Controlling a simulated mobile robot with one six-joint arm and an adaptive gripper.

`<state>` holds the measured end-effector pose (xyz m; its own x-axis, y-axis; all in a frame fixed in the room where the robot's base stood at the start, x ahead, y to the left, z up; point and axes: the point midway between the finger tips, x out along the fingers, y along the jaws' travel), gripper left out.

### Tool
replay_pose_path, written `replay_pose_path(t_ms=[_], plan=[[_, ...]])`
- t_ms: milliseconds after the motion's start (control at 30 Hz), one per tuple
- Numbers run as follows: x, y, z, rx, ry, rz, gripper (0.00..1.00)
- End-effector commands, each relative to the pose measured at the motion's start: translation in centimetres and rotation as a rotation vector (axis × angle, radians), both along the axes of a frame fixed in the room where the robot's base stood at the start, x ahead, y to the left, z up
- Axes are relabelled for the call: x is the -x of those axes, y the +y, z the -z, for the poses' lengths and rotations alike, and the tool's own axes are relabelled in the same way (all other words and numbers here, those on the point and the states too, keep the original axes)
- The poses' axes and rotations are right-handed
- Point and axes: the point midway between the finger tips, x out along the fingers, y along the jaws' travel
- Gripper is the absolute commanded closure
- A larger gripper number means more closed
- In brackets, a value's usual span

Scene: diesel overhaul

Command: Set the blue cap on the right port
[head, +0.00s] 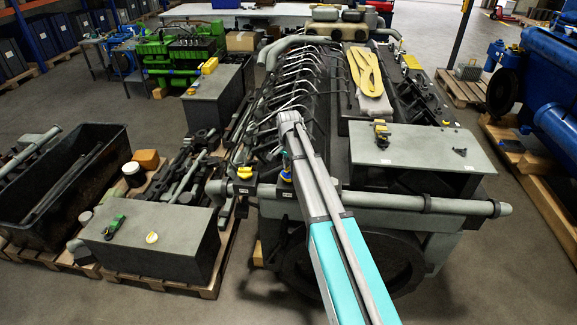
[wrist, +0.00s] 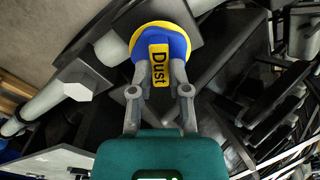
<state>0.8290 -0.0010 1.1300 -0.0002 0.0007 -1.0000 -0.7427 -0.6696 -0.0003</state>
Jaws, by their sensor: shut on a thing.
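The blue cap (wrist: 178,44) has a yellow "Dust" label and sits between the fingers of my gripper (wrist: 161,82). A yellow ring shows around the cap's far edge; I cannot tell whether it belongs to the cap or to the port. In the head view the blue cap (head: 285,177) is at the engine's front edge, by the right port's place, partly hidden by my arm. The right port itself is covered, and I cannot tell whether the cap touches it. A yellow piece (head: 244,172) stands at the left position.
A grey pipe (head: 400,202) runs across the engine front. A grey bench block (head: 150,235) at left holds a green-black tool (head: 115,227) and a small yellow-white disc (head: 152,237). A grey plate (head: 420,146) on the right bears a yellow-black item (head: 381,133).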

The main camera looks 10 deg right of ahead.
Motion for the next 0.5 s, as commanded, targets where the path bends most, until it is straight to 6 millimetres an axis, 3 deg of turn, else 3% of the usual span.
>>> replay_pose_path(t_ms=[500], plan=[[0.00, -0.08, 0.51, 0.000, 0.000, 0.001, 1.00]])
